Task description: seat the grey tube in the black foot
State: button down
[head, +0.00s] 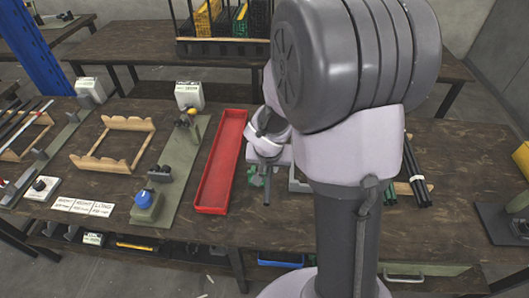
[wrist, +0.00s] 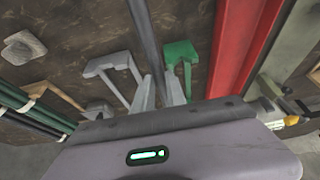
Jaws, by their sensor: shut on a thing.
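My gripper (wrist: 160,88) is shut on a dark grey tube (wrist: 146,40), which runs between the fingers and out of the top of the wrist view. In the head view, my gripper (head: 266,172) is over the table just right of the red tray, and the lower end of the tube (head: 267,195) seems to show beneath it. The rest of the tube is hidden by the wrist and arm. I cannot make out a black foot for certain in either view.
A long red tray (head: 221,160) lies left of the gripper. A green bracket (wrist: 181,52) and a grey bracket (wrist: 112,68) lie near the tube. Dark tubes (head: 418,190) rest at the right. A press plate (head: 178,170) with a blue knob (head: 143,199) stands left.

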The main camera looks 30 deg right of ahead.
jog(key=shift+s+a+r, duration=0.1)
jog(key=shift+s+a, duration=0.1)
jog(key=shift+s, duration=0.4)
jog(key=shift+s+a+r, duration=0.1)
jog(key=shift+s+a, duration=0.1)
jog(key=shift+s, duration=0.4)
jog(key=w+a+r+n+y, duration=0.1)
jog(key=w+a+n, duration=0.15)
jog(key=a, duration=0.35)
jog(key=w+a+r+n+y, duration=0.1)
jog(key=w+a+r+n, duration=0.1)
jog(key=a+n, duration=0.25)
jog(key=s+a+f, duration=0.1)
jog(key=s+f, duration=0.3)
jog(key=f, duration=0.1)
jog(key=shift+a+t+y, duration=0.2)
jog(key=shift+t+y, duration=0.1)
jog(key=shift+t, duration=0.1)
